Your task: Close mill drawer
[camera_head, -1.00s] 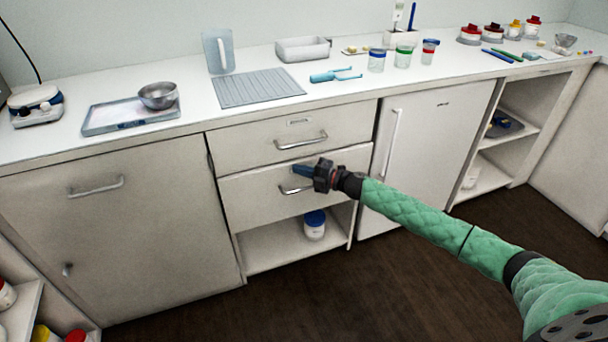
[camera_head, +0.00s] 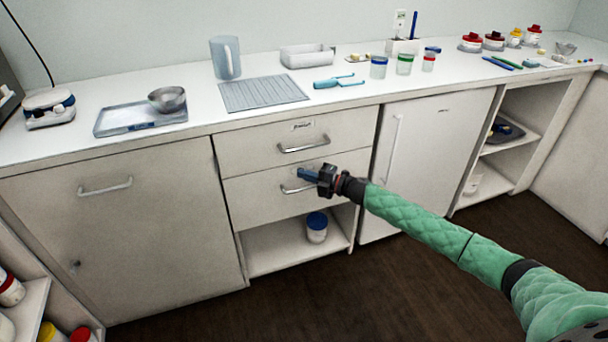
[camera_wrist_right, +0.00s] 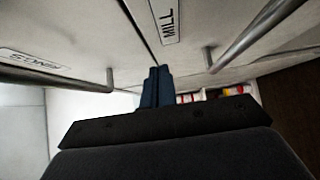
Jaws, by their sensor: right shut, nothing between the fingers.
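The lower drawer (camera_head: 250,198) sits under the upper drawer (camera_head: 250,150) in the white counter. Its front looks about flush with the upper one; I cannot make out a clear gap. In the right wrist view a MILL label (camera_wrist_right: 164,20) is close to my fingers, with a bar handle (camera_wrist_right: 250,42) to its right. My right gripper (camera_head: 301,174) is shut and empty, its blue fingers in front of the lower drawer's upper part, above its handle (camera_head: 290,189). The fingers also show in the right wrist view (camera_wrist_right: 156,72). Contact with the front cannot be told. My left gripper is out of view.
The upper drawer's handle (camera_head: 303,146) is just above my right gripper. An open shelf with a blue-lidded jar (camera_head: 317,228) is below. A cabinet (camera_head: 120,220) stands left, a white fridge-like door (camera_head: 428,165) right. The dark floor (camera_head: 300,300) in front looks clear.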

